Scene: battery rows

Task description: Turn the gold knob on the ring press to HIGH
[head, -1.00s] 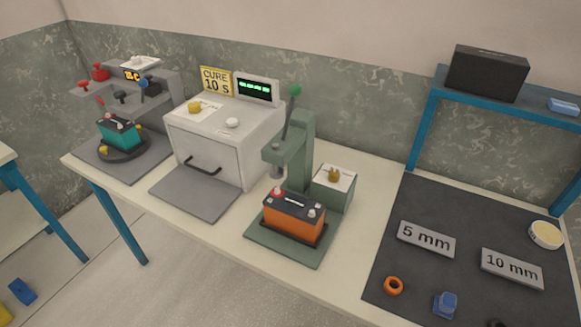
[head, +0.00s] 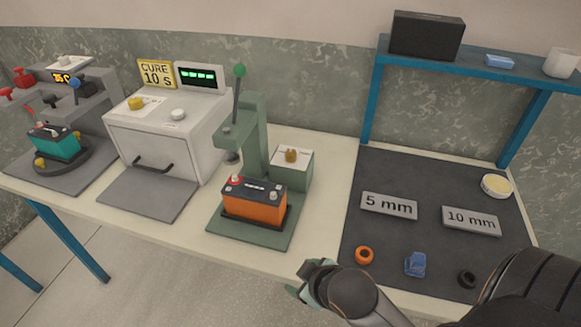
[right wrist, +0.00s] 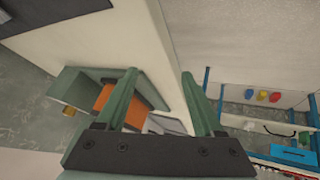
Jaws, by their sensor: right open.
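The ring press (head: 258,130) is green, with a lever topped by a green ball, and an orange battery (head: 254,200) sits on its base. The gold knob (head: 291,155) is on the white top of the green box at the press's right side. The knob's marks are too small to read. My right gripper (head: 300,285) is in front of the table edge, lower and nearer than the press, apart from the knob. In the right wrist view its two green fingers (right wrist: 160,100) are spread with nothing between them; the orange battery shows beyond them. My left gripper is not in view.
A white curing oven (head: 165,130) with its own knobs stands left of the press. A grey machine with a teal battery (head: 55,143) is at far left. A dark mat (head: 420,180) on the right holds size plates and rings, below a blue shelf (head: 480,68).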

